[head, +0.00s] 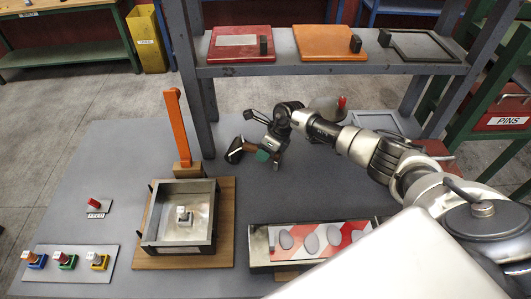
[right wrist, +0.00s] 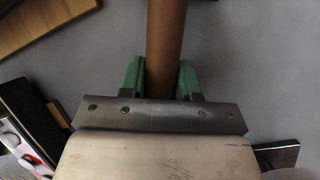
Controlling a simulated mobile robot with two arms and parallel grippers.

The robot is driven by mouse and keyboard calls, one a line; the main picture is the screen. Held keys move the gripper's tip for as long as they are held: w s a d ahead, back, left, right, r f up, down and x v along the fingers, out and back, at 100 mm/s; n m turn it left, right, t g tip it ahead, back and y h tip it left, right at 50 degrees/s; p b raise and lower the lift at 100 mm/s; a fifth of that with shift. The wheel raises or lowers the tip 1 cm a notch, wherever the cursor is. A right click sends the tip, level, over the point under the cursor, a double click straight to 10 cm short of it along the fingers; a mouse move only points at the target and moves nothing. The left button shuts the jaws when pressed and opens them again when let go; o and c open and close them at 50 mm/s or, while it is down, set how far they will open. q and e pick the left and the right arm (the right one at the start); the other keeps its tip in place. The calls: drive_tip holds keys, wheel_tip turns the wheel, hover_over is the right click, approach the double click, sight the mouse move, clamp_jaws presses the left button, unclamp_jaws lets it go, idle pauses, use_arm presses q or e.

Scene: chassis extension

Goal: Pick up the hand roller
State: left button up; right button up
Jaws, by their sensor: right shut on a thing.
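The hand roller (head: 235,150), dark with a brown part, is at my right gripper (head: 257,154) above the middle of the grey table. In the right wrist view, the green finger pads of my right gripper (right wrist: 161,78) are shut on its brown cylindrical part (right wrist: 166,35), one pad on each side. The cylinder runs out past the top of that view, so its far end is hidden. I cannot tell whether the roller still touches the table. My left gripper is not in view.
A metal tray on a wooden board (head: 225,235) with an orange lever (head: 178,125) stands left of the roller. A tray (head: 258,262) with a striped sheet and grey ovals is in front. Shelf posts (head: 202,110) rise behind. The table (head: 130,150) is clear at back left.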

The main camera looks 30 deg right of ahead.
clamp_jaws()
drive_tip(key=shift+r, duration=0.15)
drive_tip(key=shift+r, duration=0.25)
drive_tip(key=r, duration=0.1)
drive_tip(key=r+b, duration=0.1)
drive_tip(key=r, duration=0.1)
drive_tip(key=shift+s+d+r+b, duration=0.15)
drive_tip(key=shift+s+r+b, duration=0.15)
drive_tip(key=shift+b, duration=0.05)
drive_tip(key=s+d+r+b, duration=0.1)
drive_tip(key=s+r+b, duration=0.1)
drive_tip(key=s+r, duration=0.4)
drive_tip(key=shift+s+d+r+b, duration=0.25)
drive_tip(key=shift+s+r+b, duration=0.1)
drive_tip(key=shift+s, duration=2.15)
